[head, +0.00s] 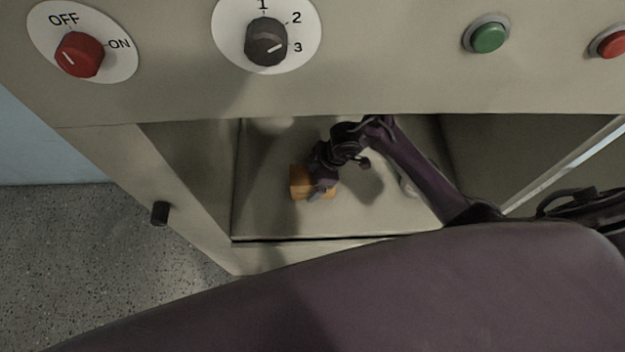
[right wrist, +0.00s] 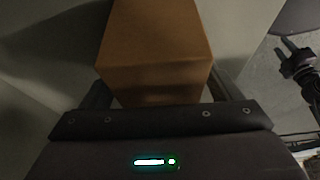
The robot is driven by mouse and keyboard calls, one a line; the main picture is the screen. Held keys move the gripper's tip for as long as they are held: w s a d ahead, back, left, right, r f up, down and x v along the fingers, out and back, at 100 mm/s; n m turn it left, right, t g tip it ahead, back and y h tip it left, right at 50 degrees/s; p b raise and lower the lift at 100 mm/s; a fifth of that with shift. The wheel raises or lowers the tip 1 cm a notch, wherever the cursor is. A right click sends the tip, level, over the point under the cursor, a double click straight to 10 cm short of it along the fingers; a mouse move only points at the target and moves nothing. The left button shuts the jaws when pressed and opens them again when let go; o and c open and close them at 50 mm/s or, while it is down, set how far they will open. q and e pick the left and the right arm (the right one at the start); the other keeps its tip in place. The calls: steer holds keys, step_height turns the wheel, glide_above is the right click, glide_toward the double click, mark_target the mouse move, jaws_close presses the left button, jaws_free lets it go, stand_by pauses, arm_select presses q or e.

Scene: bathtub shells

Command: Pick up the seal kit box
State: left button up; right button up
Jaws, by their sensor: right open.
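The seal kit box is a plain orange-brown box (head: 299,182) inside the open compartment of the beige cabinet, on its floor toward the left. My right gripper (head: 318,190) reaches in from the right and is at the box, covering part of its right side. In the right wrist view the box (right wrist: 155,50) fills the upper middle, and its near end lies between the two fingers of my open right gripper (right wrist: 165,88). Whether the fingers touch it I cannot tell.
The cabinet panel above the opening carries a red OFF/ON knob (head: 80,54), a dark numbered dial (head: 266,42), a green button (head: 488,37) and a red button (head: 610,43). The compartment's left wall (head: 190,175) stands close to the box. A small pale object (head: 408,188) lies farther right.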

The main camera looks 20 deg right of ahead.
steer(key=shift+f, duration=0.1)
steer(key=c, duration=1.3)
